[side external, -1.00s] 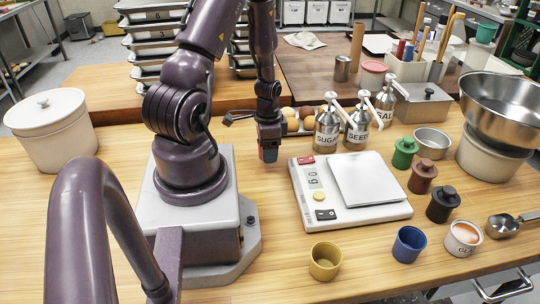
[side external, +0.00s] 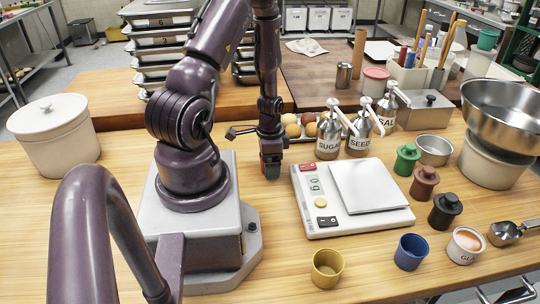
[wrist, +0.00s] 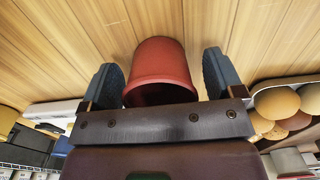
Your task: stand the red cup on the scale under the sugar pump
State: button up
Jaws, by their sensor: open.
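The red cup (wrist: 162,62) fills the middle of the wrist view, its wide rim nearest my palm. My gripper (wrist: 160,75) is open, with one finger on each side of the cup and a narrow gap at both sides. In the side external view my gripper (side external: 271,170) points down low over the table, left of the scale; the cup is mostly hidden behind it. The white scale (side external: 322,226) has an empty square plate (side external: 368,186). The pump labelled SUGAR (side external: 327,142) stands behind the scale, its spout reaching toward the plate.
The SEED pump (side external: 358,140) and SALT pump (side external: 387,115) stand beside SUGAR. Eggs (side external: 292,127) sit behind my gripper. Green (side external: 405,160), brown (side external: 424,184) and black (side external: 444,211) lidded pots line the scale's right. Yellow (side external: 327,268) and blue (side external: 410,252) cups stand in front.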

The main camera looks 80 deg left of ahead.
notch_tip(320, 180, up, 12)
jog(key=w+d+r+t, duration=0.2)
jog(key=w+d+r, duration=0.1)
jog(key=d+r, duration=0.5)
jog(key=w+d+r+t+y, duration=0.1)
jog(key=w+d+r+t, duration=0.1)
jog(key=d+r, duration=0.6)
jog(key=shift+w+r, duration=0.75)
jog(key=shift+r, duration=0.15)
jog(key=shift+t+h, duration=0.5)
jog(key=shift+t, duration=0.3)
jog(key=s+d+r, duration=0.1)
jog(key=d, duration=0.1)
jog(key=s+d+r, duration=0.1)
jog(key=d+r, duration=0.1)
jog(key=s+d+r, duration=0.1)
jog(key=d, duration=0.1)
jog(key=shift+s+d+r, duration=0.2)
jog(key=shift+d, duration=0.1)
jog(key=shift+c, duration=1.3)
